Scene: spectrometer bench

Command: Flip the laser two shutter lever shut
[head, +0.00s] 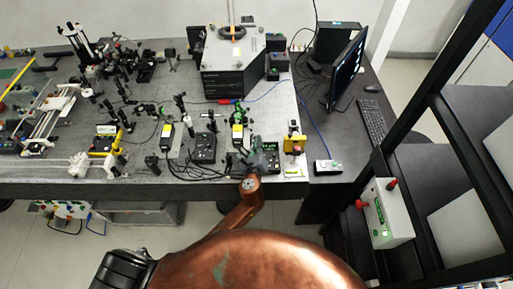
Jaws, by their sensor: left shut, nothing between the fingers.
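Two black laser-like boxes with yellow labels stand near the front edge of the bench, a left box (167,130) and a right box (238,131). I cannot tell from the picture which is laser two. The shutter lever is too small to make out, or hidden by my gripper. My left gripper (257,150) is shut and empty, over the front of the bench just right of and in front of the right box. It partly covers a black controller with a green display (271,152). Whether it touches anything is unclear. My right gripper is out of view.
Another black controller (204,149) stands left of the right box, with cables around it. A yellow-topped mount (295,140) stands to the right. A dark spectrometer housing (228,75) is behind. A monitor (347,69) and a rack with a white box (388,214) are at right.

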